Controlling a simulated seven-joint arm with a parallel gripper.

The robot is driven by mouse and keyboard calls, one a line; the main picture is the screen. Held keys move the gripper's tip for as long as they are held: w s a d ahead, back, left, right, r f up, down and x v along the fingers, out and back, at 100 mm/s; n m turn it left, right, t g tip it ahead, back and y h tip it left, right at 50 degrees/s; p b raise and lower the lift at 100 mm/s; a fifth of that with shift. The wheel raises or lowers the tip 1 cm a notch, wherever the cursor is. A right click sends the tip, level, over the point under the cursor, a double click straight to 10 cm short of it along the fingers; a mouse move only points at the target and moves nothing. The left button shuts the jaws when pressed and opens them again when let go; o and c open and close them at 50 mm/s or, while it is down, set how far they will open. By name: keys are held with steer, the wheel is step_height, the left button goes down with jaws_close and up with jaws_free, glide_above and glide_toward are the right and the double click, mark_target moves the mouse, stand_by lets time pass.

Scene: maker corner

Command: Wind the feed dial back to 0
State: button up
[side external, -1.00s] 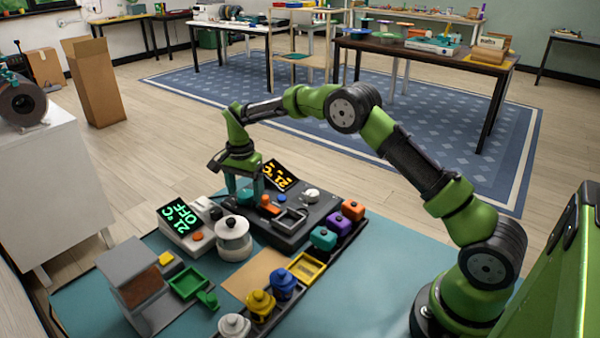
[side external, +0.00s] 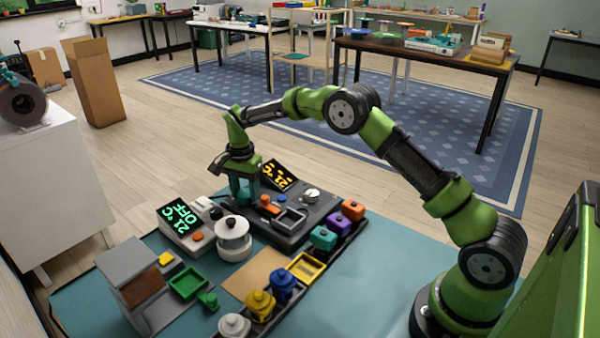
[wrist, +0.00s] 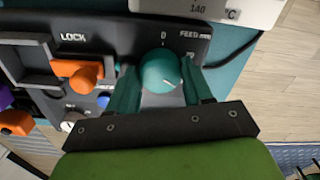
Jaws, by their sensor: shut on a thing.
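The feed dial (wrist: 160,68) is a round teal knob below the "0" mark and left of the "FEED mm" print in the wrist view. A short pale line on its face points to the lower right, away from the 0. My gripper (wrist: 162,84) has its teal fingers on either side of the dial and is shut on it. In the side view my gripper (side external: 244,202) is low over the left end of the dark machine panel (side external: 291,228), and the dial is hidden there.
An orange lever (wrist: 78,74) marked LOCK stands left of the dial. A tilted display (side external: 278,175) is behind the panel.

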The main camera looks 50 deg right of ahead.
mark_target(245, 193)
steer(key=n, duration=0.5)
steer(key=shift+n, duration=0.4)
steer(key=n, duration=1.1)
steer(key=shift+n, duration=0.4)
steer(key=n, duration=0.6)
steer(key=o, duration=1)
steer(key=shift+o, duration=0.2)
step_height(245, 193, up, 17)
